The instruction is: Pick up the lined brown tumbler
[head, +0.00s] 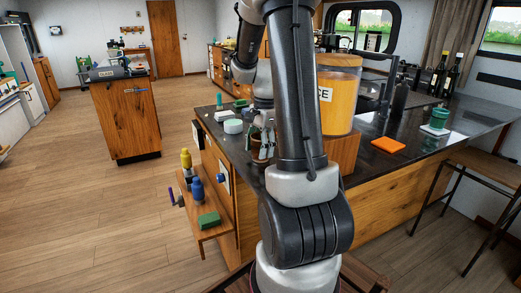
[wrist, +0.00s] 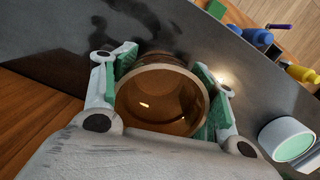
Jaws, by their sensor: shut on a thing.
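The brown tumbler (wrist: 160,98) is in the wrist view, seen from above into its open mouth. My gripper (wrist: 163,92) is shut on it, with green-padded fingers against its left and right sides. In the head view, part of the tumbler (head: 260,156) shows beneath my gripper (head: 262,138), near the counter's front edge. My arm hides some of it. Lines on its outside are not clear, and I cannot tell whether its base touches the counter.
A white round container with a green top (wrist: 289,141) is close to the right in the wrist view. A large orange dispenser (head: 340,94) stands on a wooden block behind my arm. An orange cloth (head: 388,145) and a green cup (head: 438,118) are farther right on the dark counter.

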